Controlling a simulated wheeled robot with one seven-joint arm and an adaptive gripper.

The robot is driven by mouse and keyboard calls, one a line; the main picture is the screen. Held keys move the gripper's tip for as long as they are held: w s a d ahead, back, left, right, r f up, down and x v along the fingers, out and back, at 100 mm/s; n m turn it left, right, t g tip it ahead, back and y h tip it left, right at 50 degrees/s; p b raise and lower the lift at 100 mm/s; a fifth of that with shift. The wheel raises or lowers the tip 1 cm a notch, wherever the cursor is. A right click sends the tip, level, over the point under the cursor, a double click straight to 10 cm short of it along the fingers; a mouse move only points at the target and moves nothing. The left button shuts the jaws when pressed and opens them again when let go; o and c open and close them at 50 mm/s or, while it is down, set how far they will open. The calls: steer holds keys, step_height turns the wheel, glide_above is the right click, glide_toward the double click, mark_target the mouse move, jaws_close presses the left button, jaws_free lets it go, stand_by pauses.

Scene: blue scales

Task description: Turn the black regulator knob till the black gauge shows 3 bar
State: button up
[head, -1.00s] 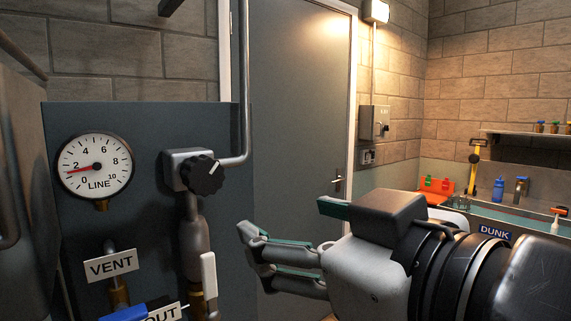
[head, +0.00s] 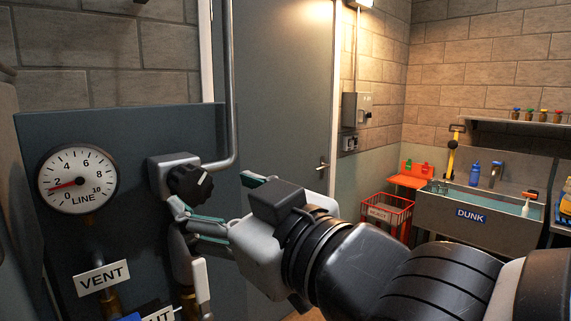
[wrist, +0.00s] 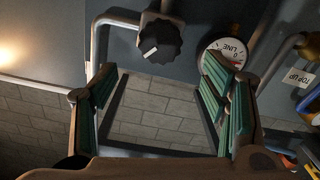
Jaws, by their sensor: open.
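The black regulator knob (head: 189,184) with a white pointer mark sits on a grey valve body on the dark panel. In the head view its mark points up and right; the knob also shows in the wrist view (wrist: 160,41). The black-rimmed gauge (head: 78,178), marked LINE, is left of it; its red needle points between 0 and 2, about 1. In the wrist view the knob lies between the spread finger lines, beyond the tips. I cannot tell any contact.
A grey pipe (head: 232,90) rises from the valve at the right. Below are a VENT label (head: 103,278) and a pale lever (head: 201,281). Behind stand a grey door (head: 280,90), a red crate (head: 388,214) and a DUNK sink (head: 470,215).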

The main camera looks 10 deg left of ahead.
mark_target(194, 183)
steer(key=x, duration=0.8)
steer(key=c, duration=1.1)
